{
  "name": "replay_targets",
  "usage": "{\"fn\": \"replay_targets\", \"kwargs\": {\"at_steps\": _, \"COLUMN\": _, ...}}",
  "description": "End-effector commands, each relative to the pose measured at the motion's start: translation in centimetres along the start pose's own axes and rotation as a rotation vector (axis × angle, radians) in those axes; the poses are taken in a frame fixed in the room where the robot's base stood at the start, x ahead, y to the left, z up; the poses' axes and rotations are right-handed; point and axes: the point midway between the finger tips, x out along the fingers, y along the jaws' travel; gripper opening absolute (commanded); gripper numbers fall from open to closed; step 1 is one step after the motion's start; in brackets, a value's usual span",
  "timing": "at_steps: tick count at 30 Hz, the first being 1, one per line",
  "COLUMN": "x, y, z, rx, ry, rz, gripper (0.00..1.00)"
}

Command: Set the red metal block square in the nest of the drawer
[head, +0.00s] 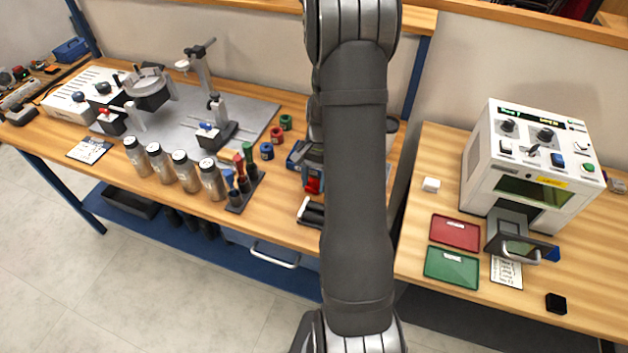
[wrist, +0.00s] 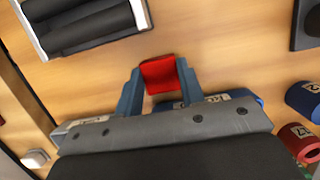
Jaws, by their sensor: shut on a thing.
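The red metal block (wrist: 159,75) sits between the blue fingertips of my gripper (wrist: 158,84) in the wrist view. My gripper is shut on it, above the left bench. In the head view the red block (head: 312,186) shows just left of my arm, and my gripper (head: 308,172) is partly hidden behind the arm. I cannot tell whether the block touches the bench. The drawer (head: 513,229) sticks out of the front of the white laser marker (head: 537,165) on the right bench. Its nest looks empty.
A red tray (head: 455,232), a green tray (head: 452,267) and a white block (head: 431,184) lie left of the drawer. A black block (head: 556,303) lies to its right. A dark tray with rollers (wrist: 85,22) is near my gripper. A gap separates the benches.

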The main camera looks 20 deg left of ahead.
Motion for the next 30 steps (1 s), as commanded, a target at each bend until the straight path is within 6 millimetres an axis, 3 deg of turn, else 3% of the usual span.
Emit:
{"fn": "replay_targets", "kwargs": {"at_steps": 11, "x": 0.5, "y": 0.0, "z": -0.2, "rx": 0.0, "ry": 0.001, "rz": 0.0, "gripper": 0.08}}
{"fn": "replay_targets", "kwargs": {"at_steps": 12, "x": 0.5, "y": 0.0, "z": -0.2, "rx": -0.001, "ry": 0.002, "rz": -0.001, "gripper": 0.41}}
{"fn": "replay_targets", "kwargs": {"at_steps": 15, "x": 0.5, "y": 0.0, "z": -0.2, "rx": -0.001, "ry": 0.002, "rz": -0.001, "gripper": 0.57}}
{"fn": "replay_targets", "kwargs": {"at_steps": 25, "x": 0.1, "y": 0.0, "z": -0.1, "rx": -0.001, "ry": 0.002, "rz": -0.001, "gripper": 0.57}}
{"fn": "replay_targets", "kwargs": {"at_steps": 30, "x": -2.3, "y": 0.0, "z": -0.2, "rx": -0.001, "ry": 0.007, "rz": -0.002, "gripper": 0.57}}
